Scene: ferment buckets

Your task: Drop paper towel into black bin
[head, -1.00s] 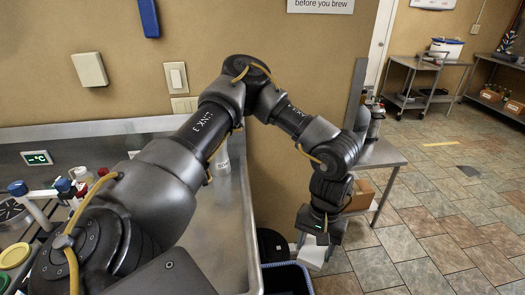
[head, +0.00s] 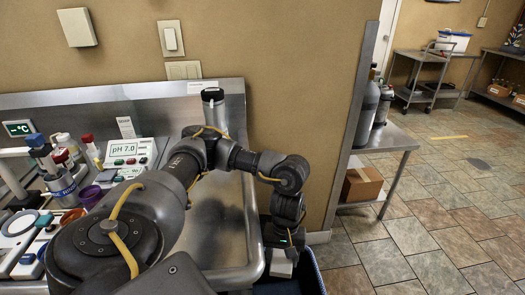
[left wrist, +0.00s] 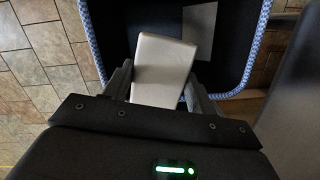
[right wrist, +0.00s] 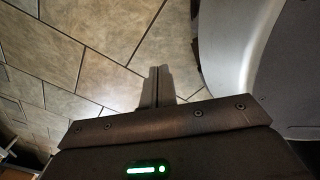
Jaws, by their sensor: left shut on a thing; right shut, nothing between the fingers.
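A white paper towel (left wrist: 163,62) is held between the fingers of my left gripper (left wrist: 160,88) in the left wrist view. It hangs over the dark inside of the black bin (left wrist: 112,28), which has a blue and white rim. In the head view, the left gripper (head: 281,250) points down with the paper towel (head: 281,266) below it, at the bin (head: 310,272), which is partly hidden by my arm. My right gripper (right wrist: 157,85) is shut and empty above the tiled floor in the right wrist view, and is out of the head view.
A steel counter (head: 232,215) with bottles and a pH meter (head: 128,149) stands left of the bin. A steel table (head: 385,138) with cylinders and a cardboard box (head: 362,185) stands to the right. A flat pale sheet (left wrist: 198,32) shows inside the bin.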

